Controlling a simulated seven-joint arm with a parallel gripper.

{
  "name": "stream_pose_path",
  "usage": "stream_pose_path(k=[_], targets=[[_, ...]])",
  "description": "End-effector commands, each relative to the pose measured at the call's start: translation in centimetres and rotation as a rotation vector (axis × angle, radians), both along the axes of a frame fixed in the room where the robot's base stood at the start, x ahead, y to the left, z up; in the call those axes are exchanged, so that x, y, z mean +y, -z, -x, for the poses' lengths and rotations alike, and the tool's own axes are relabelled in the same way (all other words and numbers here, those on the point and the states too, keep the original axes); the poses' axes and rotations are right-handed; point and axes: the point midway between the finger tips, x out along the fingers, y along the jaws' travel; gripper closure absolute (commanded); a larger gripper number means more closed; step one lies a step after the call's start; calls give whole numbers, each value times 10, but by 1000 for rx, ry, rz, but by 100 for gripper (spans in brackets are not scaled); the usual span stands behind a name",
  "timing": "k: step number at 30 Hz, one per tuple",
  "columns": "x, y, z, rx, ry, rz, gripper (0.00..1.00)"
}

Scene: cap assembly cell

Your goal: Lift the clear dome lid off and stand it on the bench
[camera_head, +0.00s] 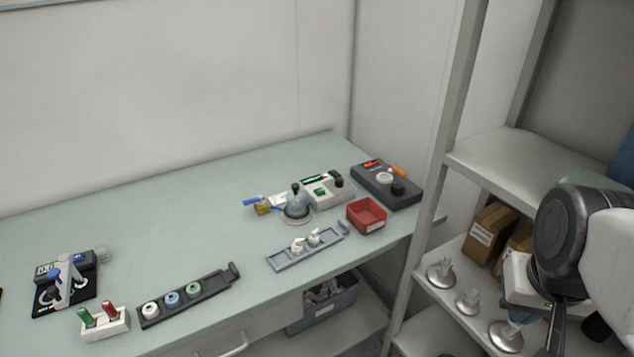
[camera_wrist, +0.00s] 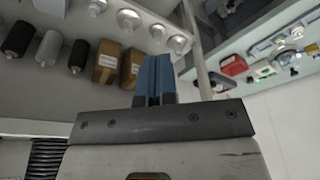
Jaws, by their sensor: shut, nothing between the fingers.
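The clear dome lid (camera_head: 296,203), bluish with a dark knob on top, sits upright on a round pale base on the bench (camera_head: 205,240), right of the bench's middle. My gripper (camera_head: 518,319) is far to the right of it, in front of the shelf rack and away from the bench. In the wrist view my gripper's two blue fingers (camera_wrist: 153,76) are pressed together with nothing between them.
A grey instrument (camera_head: 327,191) stands close behind the dome. A red bin (camera_head: 366,215) and a grey tray (camera_head: 303,249) are close by. The shelf rack (camera_head: 450,110) rises between my arm and the bench. Free bench lies left of the dome.

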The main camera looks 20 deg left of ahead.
Motion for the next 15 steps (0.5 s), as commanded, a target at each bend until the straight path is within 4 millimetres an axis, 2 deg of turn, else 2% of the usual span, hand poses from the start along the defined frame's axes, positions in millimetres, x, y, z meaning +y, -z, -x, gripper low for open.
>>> stream_pose_path(k=[11,15], targets=[[0,0,0,0,0,0,100],[0,0,0,0,0,0,80]])
